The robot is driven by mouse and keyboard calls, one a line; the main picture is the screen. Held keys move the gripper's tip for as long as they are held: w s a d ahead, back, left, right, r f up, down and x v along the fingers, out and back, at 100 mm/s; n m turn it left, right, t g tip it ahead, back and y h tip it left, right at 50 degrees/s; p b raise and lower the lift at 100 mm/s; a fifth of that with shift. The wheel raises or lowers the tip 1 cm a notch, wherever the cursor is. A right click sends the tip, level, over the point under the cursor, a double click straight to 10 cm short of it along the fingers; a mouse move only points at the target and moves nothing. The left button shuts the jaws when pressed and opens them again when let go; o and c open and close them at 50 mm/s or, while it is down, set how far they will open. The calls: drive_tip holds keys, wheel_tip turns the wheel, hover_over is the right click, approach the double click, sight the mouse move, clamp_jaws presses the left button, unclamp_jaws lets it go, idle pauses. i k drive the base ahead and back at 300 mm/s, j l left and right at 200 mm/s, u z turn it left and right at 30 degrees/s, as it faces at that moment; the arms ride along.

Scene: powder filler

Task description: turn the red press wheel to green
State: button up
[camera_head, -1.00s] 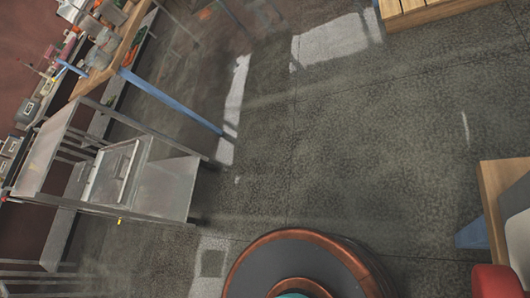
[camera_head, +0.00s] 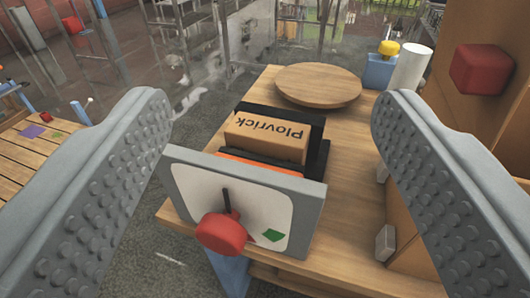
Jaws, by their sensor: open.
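The red press wheel (camera_head: 222,232) is a red knob on the front of a grey panel with a white dial face (camera_head: 190,190). A black pointer (camera_head: 226,203) stands up from behind the knob. A green mark (camera_head: 273,235) lies on the dial to the lower right, apart from the pointer. My gripper (camera_head: 272,112) is open and empty. Its two grey studded fingers frame the panel on the left and right, and neither visibly touches the knob.
A round wooden board (camera_head: 318,84), a white cylinder (camera_head: 409,68) and a wooden cabinet with a red block (camera_head: 482,69) stand nearby. Another slatted table is at left.

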sight(223, 234)
drive_tip(key=k+l+u, duration=0.15)
drive_tip(key=u, duration=0.25)
drive_tip(key=k+j+z, duration=0.4)
drive_tip(key=k, duration=0.4)
drive_tip(key=j, duration=0.1)
